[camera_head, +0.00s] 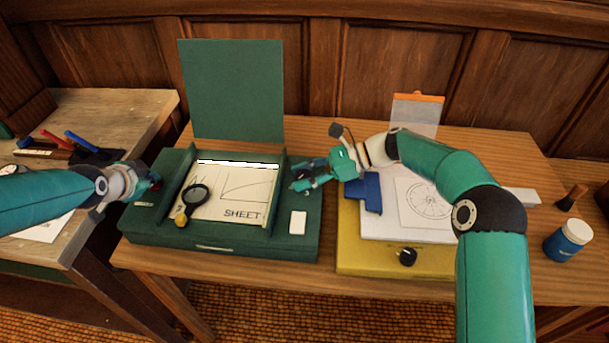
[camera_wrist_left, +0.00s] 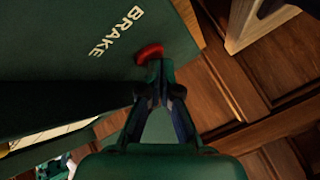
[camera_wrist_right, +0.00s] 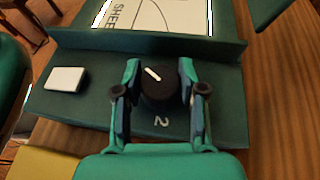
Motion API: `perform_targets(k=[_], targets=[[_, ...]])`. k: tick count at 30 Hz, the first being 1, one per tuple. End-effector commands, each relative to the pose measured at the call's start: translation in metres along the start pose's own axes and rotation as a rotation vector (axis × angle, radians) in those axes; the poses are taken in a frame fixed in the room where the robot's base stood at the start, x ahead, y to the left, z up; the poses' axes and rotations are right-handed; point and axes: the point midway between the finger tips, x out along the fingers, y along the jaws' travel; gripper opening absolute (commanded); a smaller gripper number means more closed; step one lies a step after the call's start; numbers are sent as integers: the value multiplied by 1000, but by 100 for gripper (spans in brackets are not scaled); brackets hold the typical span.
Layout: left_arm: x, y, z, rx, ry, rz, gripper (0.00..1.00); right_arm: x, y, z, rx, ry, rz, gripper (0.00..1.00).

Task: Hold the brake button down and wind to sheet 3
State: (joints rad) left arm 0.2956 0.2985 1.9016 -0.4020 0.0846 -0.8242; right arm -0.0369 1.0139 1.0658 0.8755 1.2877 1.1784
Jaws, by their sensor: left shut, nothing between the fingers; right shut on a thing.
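A dark green box (camera_head: 220,247) holds a drawing sheet (camera_head: 228,190) behind its window. The sheet shows a curve and the word SHEET; no number is readable after it. The red brake button (camera_wrist_left: 149,53) sits beside the word BRAKE in the left wrist view. My left gripper (camera_wrist_left: 154,68) is shut and empty, its tips against the button. A black knob (camera_wrist_right: 160,90) with a white pointer line stands on the box's right side, near a printed 2 (camera_wrist_right: 161,122). My right gripper (camera_wrist_right: 160,82) is shut on the knob, a finger on each side; the head view shows it too (camera_head: 298,183).
A magnifier (camera_head: 195,196) lies over the sheet window. A white pad (camera_head: 298,222) is on the box's right front. A blue jar (camera_head: 567,240) is at the far right.

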Motion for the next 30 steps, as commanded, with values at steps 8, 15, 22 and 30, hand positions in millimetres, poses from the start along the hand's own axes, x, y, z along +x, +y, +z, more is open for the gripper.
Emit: perform_targets(k=[8, 15, 22, 30], targets=[[1, 2, 1, 0, -2, 4, 0, 0, -2, 2, -44, -3, 93, 6], [1, 2, 1, 0, -2, 4, 0, 0, 0, 2, -53, 1, 117, 6], [1, 1, 1, 0, -2, 4, 0, -1, 0, 2, -53, 1, 117, 6], [1, 1, 1, 0, -2, 4, 0, -1, 0, 1, -52, 2, 118, 66]])
